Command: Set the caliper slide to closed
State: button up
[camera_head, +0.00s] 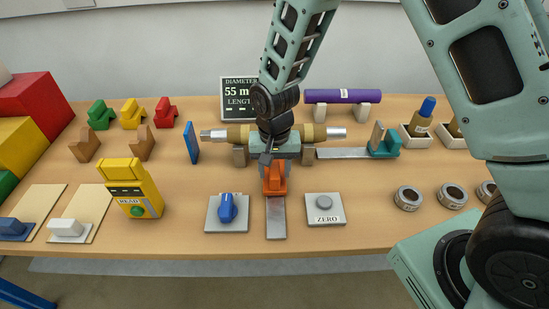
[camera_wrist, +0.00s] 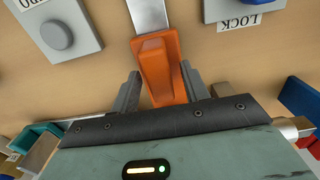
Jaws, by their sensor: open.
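An orange block (camera_head: 274,178) sits at the far end of a short grey rail (camera_head: 276,220) at the front middle of the table. My gripper (camera_head: 268,158) is low over this block. In the wrist view, the orange block (camera_wrist: 158,72) stands between the two spread fingers of my gripper (camera_wrist: 161,82), with a gap on each side near the tips. A teal jaw piece (camera_head: 385,143) sits at the right end of a long grey bar (camera_head: 342,153). No label shows which part is the caliper slide. My wrist partly hides the bushing's middle.
A LOCK plate with a blue knob (camera_head: 227,208) lies left of the short rail, and a ZERO button plate (camera_head: 325,215) lies right. The winder shaft (camera_head: 335,132) is behind. A yellow reader (camera_head: 132,188) stands left; metal rings (camera_head: 407,198) lie right.

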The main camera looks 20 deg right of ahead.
notch_tip(320, 180, up, 17)
jog(key=b, duration=0.2)
jog(key=shift+r, duration=0.15)
dwell(0.4)
jog(key=s+a+f+n, duration=0.1)
jog(key=s+n, duration=0.4)
jog(key=s, duration=0.6)
jog(key=s+a+f+n, duration=0.1)
jog(key=s+n, duration=0.5)
jog(key=s, duration=0.5)
jog(key=shift+s+a+y, duration=0.3)
jog(key=shift+a, duration=0.05)
